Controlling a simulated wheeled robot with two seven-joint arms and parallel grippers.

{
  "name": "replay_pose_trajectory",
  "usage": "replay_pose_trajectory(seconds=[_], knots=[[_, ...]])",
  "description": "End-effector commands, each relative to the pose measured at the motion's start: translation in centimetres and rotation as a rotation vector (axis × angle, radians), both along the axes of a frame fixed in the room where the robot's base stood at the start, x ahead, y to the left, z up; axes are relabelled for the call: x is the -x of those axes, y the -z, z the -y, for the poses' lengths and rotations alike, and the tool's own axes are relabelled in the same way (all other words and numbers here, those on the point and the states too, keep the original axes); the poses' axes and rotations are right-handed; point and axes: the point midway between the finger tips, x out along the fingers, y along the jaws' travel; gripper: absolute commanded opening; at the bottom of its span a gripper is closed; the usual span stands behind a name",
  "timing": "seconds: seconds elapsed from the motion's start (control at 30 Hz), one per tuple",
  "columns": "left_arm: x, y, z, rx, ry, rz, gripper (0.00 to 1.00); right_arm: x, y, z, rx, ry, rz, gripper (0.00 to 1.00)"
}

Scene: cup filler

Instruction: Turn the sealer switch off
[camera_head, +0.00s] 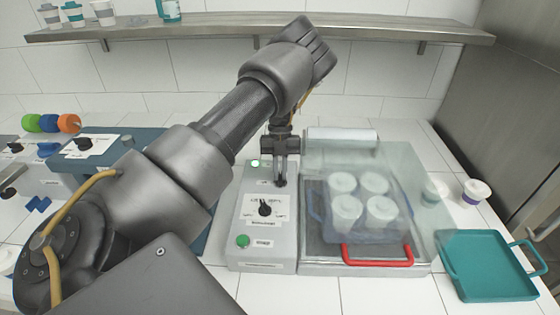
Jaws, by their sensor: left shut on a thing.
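The sealer (306,232) stands in the middle of the counter, with a grey control panel (249,190) on its left side. A lamp (255,163) at the top of the panel glows green. My left gripper (280,178) reaches down over the panel's upper right, shut on the small dark sealer switch (281,183). The fingers mostly hide the switch, so I cannot tell its position. Below are a black dial (265,208) and a green button (242,241). My right gripper is not in view.
A clear lid with a red handle (377,262) covers several white cups (347,210) in the sealer. A teal tray (487,264) and a loose cup (475,192) are at the right. Another machine with a dial (84,145) stands left. A shelf (250,27) runs above.

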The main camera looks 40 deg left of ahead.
Motion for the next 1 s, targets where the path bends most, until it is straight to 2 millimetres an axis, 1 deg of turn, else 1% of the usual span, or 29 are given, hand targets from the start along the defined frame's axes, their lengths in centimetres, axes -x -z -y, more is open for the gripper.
replay_pose_trajectory(seconds=[0.27, 0.5, 1.0], knots=[[0.06, -0.11, -0.14, 0.000, -0.190, 0.001, 0.00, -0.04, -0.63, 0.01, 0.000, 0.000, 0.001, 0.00], [0.15, -0.07, -0.23, -0.001, -0.417, 0.003, 0.00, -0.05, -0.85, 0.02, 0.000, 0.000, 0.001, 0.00], [0.46, 0.06, -0.33, -0.003, -0.893, 0.003, 0.00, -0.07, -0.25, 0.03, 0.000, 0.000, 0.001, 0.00]])
